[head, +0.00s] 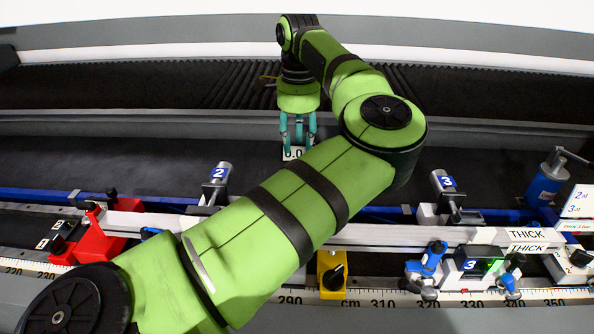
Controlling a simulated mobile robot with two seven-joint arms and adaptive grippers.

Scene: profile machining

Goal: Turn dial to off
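A yellow box with a black dial (334,278) sits at the front of the machine, just above the ruler scale. My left forearm passes close to its upper left side. The dial's markings are too small to read. My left gripper (298,138) has teal fingers and points down over the dark bed at the back, well beyond the dial. Its fingers are spread apart. A small white label with black digits (297,154) shows at the fingertips; I cannot tell whether they touch it. My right gripper is not in view.
A red clamp (98,240) stands at the left. Clamp 2 (217,182) and clamp 3 (447,192) stand behind the long pale profile (400,236). A blue-handled fixture (432,259) stands right of the dial. A blue cylinder (545,180) stands at the far right.

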